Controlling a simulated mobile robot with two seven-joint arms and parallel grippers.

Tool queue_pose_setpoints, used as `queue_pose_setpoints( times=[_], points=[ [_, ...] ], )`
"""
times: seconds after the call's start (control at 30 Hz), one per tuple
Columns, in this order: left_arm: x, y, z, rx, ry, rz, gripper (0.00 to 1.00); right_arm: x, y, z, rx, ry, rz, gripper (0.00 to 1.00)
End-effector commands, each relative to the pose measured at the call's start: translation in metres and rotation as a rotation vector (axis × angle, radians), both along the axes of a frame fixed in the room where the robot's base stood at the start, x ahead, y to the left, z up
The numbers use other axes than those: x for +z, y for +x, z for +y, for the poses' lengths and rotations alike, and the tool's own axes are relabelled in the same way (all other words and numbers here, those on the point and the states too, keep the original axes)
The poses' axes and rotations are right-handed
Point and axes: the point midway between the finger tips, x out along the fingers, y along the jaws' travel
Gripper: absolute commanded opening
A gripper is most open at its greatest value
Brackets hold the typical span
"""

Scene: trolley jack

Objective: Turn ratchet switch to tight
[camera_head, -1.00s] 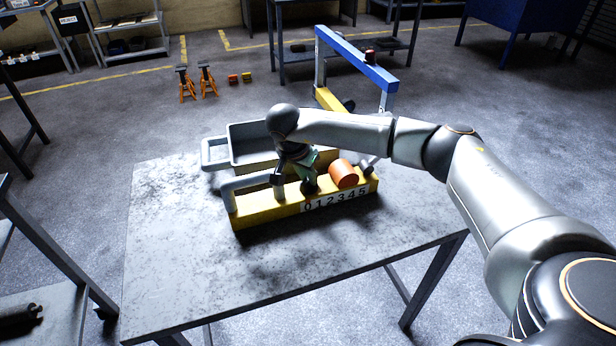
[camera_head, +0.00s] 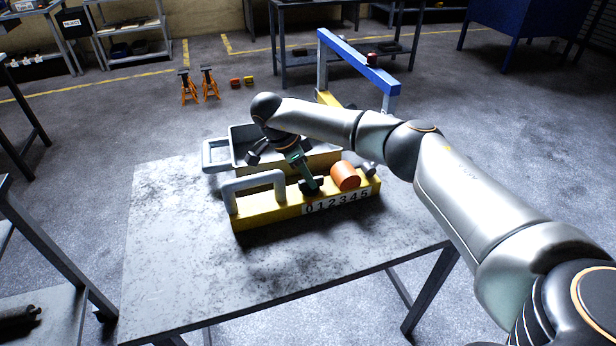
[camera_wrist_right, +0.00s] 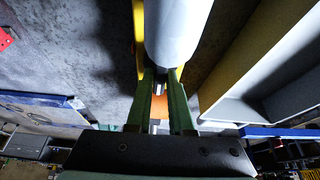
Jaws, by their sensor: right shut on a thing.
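A yellow jack unit (camera_head: 268,213) with a grey loop handle and a strip numbered 0 to 5 lies on the table. My right gripper (camera_head: 312,181) reaches its top from the upper left, tilted, just left of an orange cylinder (camera_head: 345,176). In the right wrist view the green fingers (camera_wrist_right: 160,76) are close together on a small, narrow metallic piece, which I take as the ratchet switch (camera_wrist_right: 158,88). The fingers mostly hide it, so its setting cannot be read. The pale handle (camera_wrist_right: 178,35) lies close beyond the fingertips. My left gripper is not in view.
A grey tray (camera_head: 216,155) stands behind the yellow unit. The grey table (camera_head: 180,270) is clear in front and to the left. A blue-topped frame (camera_head: 358,62) and orange jack stands (camera_head: 208,86) are on the floor behind.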

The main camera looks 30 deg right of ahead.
Motion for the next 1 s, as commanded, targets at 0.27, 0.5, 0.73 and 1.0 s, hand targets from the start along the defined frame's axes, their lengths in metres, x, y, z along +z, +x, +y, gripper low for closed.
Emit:
queue_pose_setpoints(
  times=[0.27,0.5,0.73,1.0],
  points=[
    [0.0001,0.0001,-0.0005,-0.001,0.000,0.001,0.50,0.0009,0.0006,-0.0001,-0.020,0.001,-0.002,0.00],
    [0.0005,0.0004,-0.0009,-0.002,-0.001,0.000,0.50,0.0007,0.0004,0.0000,-0.020,0.001,-0.001,0.00],
    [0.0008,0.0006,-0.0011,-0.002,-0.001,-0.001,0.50,0.0005,0.0003,-0.0001,-0.018,0.001,0.000,0.44],
    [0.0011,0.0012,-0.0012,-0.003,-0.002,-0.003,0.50,0.0002,0.0002,-0.0001,-0.017,0.000,0.000,0.50]
  ],
)
